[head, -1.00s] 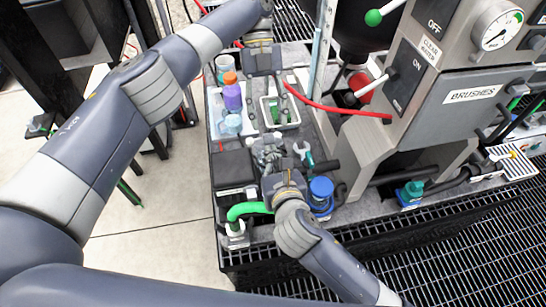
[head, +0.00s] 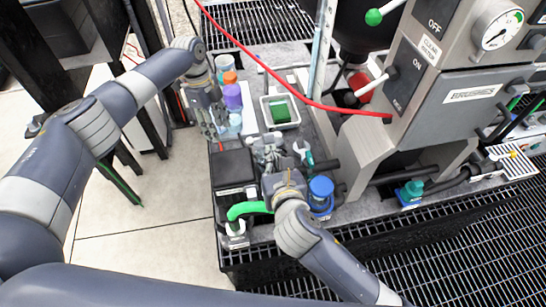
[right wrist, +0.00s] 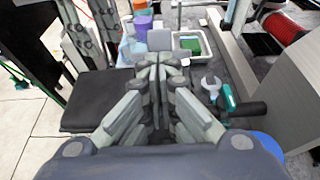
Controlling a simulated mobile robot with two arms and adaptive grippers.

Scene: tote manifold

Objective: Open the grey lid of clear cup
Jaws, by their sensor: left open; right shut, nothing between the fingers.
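A clear, bluish cup with a greyish top (head: 224,64) stands at the far left corner of the bench in the head view. It may be the clear cup with the grey lid; the lid's edge is too small to make out. My left gripper (head: 214,130) is open and points down beside the bottles, nearer than that cup and apart from it. A light blue cup or bottle (head: 235,121) stands just right of its fingers. My right gripper (head: 267,145) is shut and empty over the bench; its closed fingers fill the right wrist view (right wrist: 158,68).
An orange-capped bottle (head: 230,78) and a purple bottle (head: 232,97) stand close to my left gripper. A white tray with a green sponge (head: 281,110) lies right of them. A red hose (head: 270,72) crosses above. A black box (head: 233,168), wrench (head: 303,152) and blue-lidded jar (head: 321,190) lie nearer.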

